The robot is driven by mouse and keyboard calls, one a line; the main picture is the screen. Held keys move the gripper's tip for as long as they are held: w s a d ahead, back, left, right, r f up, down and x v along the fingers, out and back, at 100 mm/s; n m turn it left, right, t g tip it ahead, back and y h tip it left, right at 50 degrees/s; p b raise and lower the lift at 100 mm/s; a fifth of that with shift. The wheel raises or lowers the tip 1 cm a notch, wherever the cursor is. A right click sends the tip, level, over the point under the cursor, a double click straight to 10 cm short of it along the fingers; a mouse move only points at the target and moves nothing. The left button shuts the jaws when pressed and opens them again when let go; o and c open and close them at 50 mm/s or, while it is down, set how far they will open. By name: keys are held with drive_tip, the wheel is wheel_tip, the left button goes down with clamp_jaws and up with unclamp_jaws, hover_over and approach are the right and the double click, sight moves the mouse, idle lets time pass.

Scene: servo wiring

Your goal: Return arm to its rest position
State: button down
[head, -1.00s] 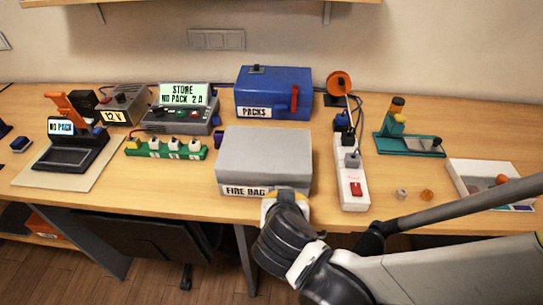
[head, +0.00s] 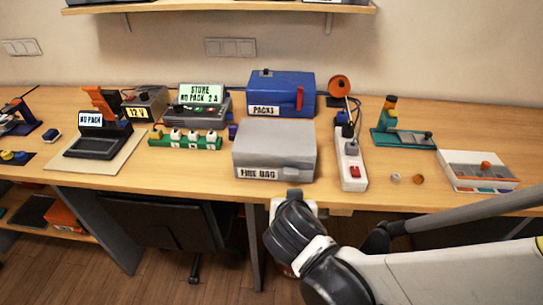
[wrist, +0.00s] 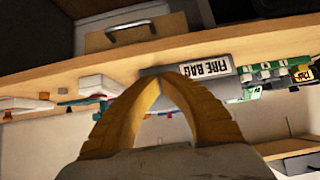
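My gripper (head: 292,196) is at the front edge of the table, just in front of the grey box labelled FIRE BAG (head: 274,150) in the head view. My arm reaches in from the lower right. In the wrist view, its two yellow fingers (wrist: 161,78) meet at the tips with nothing held between them. The wrist picture is upside down and shows the FIRE BAG label (wrist: 206,66) beyond the fingers. The fingertips themselves are hard to make out in the head view.
The wooden table (head: 215,184) holds a blue PACKS box (head: 275,95), a white power strip (head: 352,166), a teal stand (head: 400,138), a white tray (head: 478,172) and a green strip (head: 186,143). Two small round parts lie near the right front. Open floor lies below the table.

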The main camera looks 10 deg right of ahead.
drive_tip(key=s+d+r+n+g+y, duration=0.2)
drive_tip(key=s+d+r+n+y, duration=0.1)
drive_tip(key=s+r, duration=0.4)
drive_tip(key=shift+s+d+n+g, duration=0.25)
drive_tip(key=shift+s+n+g, duration=0.05)
idle(0.8)
